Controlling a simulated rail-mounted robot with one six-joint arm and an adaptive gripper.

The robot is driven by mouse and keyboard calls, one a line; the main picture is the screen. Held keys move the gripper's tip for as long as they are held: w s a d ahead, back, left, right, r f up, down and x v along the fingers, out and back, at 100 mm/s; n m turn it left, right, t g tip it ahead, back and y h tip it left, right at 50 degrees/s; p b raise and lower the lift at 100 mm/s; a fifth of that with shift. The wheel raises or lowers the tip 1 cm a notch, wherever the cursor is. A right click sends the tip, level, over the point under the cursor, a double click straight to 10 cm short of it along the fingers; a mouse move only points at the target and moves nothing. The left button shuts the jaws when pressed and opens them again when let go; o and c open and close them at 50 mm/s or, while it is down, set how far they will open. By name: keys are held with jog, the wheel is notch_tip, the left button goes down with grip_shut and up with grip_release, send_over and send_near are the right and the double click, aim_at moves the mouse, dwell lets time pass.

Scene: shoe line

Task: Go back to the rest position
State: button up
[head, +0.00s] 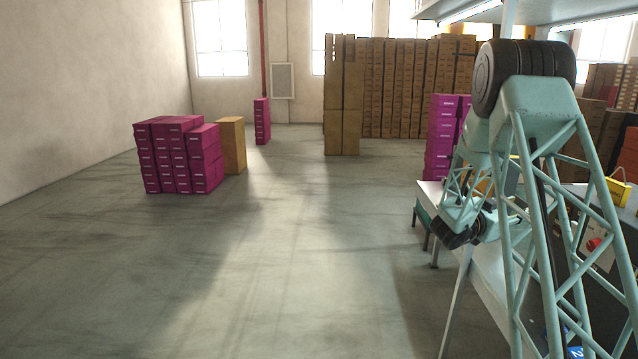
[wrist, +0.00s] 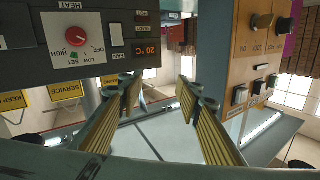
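My gripper (wrist: 158,112) shows in the wrist view with its two ribbed, yellowish fingers spread wide apart. Nothing is between them; a pale grey surface shows through the gap. The wrist picture is upside down. A dark control panel (wrist: 75,62) with a red HEAT knob and a 20 °C display is at the upper left of the fingers. An orange-tan panel (wrist: 250,58) with knobs and switches is at the right. In the head view my pale green truss arm is folded at the right over the workbench (head: 484,268), and the gripper cannot be made out there.
Stacked magenta boxes (head: 178,158) stand on the floor at left, with a brown carton (head: 231,146) beside them. Tall brown box stacks (head: 400,90) line the back. More magenta boxes (head: 441,135) stand behind the bench. A shelf (head: 560,12) hangs at the upper right. The middle floor is clear.

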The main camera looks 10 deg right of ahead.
jog(key=w+a+r+n+t+y, duration=0.2)
jog(key=a+r+n+t+y, duration=0.3)
jog(key=a, duration=0.6)
jog(key=w+a+r+y, duration=0.2)
jog(key=a+r+y, duration=0.1)
jog(key=a+r, duration=0.55)
jog(key=s+a+r+n+y, duration=0.15)
jog(key=s+a, duration=0.25)
jog(key=a, duration=0.4)
jog(key=s+a+r+n+y, duration=0.1)
jog(key=s+a+n+y, duration=0.2)
jog(key=a, duration=0.4)
jog(key=s+a+r+y, duration=0.1)
jog(key=s+a+y, duration=0.1)
jog(key=s+a, duration=0.45)
jog(key=s+a+n+g+y, duration=0.1)
jog(key=s+a+n+g, duration=0.1)
jog(key=s+a, duration=0.65)
jog(key=s+a+n+g+y, duration=0.15)
jog(key=s+a, duration=0.35)
jog(key=s, duration=0.6)
jog(key=s+a+f+n+g, duration=0.1)
jog(key=s+f, duration=0.2)
jog(key=s, duration=1.1)
jog(key=s+a+f+n+g, duration=0.1)
jog(key=s+f+n+g, duration=0.1)
jog(key=s, duration=1.2)
jog(key=shift+f, duration=0.55)
jog(key=shift+g, duration=0.25)
